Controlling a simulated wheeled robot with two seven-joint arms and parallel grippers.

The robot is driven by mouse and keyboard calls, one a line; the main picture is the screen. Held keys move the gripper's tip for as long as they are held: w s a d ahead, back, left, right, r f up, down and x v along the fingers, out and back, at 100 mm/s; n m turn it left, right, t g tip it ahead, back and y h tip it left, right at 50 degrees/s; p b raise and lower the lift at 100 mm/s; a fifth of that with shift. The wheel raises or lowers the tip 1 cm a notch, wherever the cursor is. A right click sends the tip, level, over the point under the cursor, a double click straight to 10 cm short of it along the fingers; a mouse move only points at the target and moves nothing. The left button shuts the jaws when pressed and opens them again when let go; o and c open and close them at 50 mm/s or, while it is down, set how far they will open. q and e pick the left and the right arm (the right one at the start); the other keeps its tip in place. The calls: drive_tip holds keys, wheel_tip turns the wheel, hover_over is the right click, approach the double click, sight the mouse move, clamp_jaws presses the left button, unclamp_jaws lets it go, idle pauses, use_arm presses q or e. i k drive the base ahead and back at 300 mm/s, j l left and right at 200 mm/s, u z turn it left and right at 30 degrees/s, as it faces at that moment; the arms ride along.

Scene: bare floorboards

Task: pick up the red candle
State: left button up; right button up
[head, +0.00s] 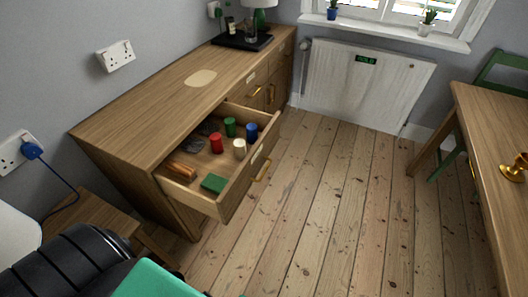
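The red candle (216,143) is a short upright cylinder in the open drawer (238,187) of the wooden sideboard. A green candle (230,127), a blue candle (252,132) and a white candle (239,148) stand near it, behind and to its right. Dark round items (195,145) lie to its left. An orange-brown bundle (182,169) and a flat green block (214,183) lie at the drawer's near end. Neither gripper shows in the head view.
The sideboard top (165,95) is mostly bare, with a black tray (243,41) at its far end. A small wooden table (85,222) stands at near left. A wooden table (495,115) with a brass candlestick (515,169) is at right. Open floorboards (320,200) lie between.

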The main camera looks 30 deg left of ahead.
sight(216, 138)
drive_tip(key=u, duration=0.35)
drive_tip(key=j+u, duration=0.15)
drive_tip(key=u, duration=0.55)
